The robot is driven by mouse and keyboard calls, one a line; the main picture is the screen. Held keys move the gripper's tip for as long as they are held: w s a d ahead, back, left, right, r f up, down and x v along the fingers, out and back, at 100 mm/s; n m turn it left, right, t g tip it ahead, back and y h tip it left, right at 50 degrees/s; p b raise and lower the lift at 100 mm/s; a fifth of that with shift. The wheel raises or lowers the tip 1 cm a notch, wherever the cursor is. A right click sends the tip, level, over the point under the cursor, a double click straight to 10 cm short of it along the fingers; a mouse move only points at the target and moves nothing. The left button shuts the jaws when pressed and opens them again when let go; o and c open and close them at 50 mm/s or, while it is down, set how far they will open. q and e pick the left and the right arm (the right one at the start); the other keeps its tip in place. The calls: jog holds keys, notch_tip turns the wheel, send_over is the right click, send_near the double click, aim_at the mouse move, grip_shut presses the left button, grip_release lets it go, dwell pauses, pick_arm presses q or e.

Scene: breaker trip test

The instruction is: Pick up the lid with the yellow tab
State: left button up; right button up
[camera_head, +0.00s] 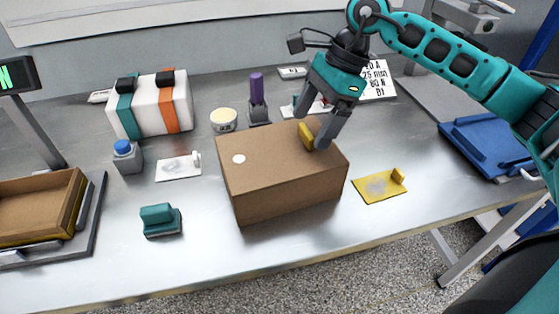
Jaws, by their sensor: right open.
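A brown box-shaped cover (275,185) sits on the metal bench in the middle, with a white dot on its top left. A yellow tab (306,136) stands up from its top near the right end. My right gripper (314,124) is open, pointing down over that end, with its fingers close about the tab. I cannot tell whether they touch it. What the cover hides beneath it is not visible. My left gripper is not in view.
A yellow plate with a small upright tab (379,186) lies to the right. A teal block (160,220), a blue-capped bottle (127,156) and a white card (179,167) lie left. A purple-handled tool (257,92) and a round tub (223,120) stand behind. The front bench strip is clear.

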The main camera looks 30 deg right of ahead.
jog(key=shift+x, duration=1)
jog(key=c, duration=1.5)
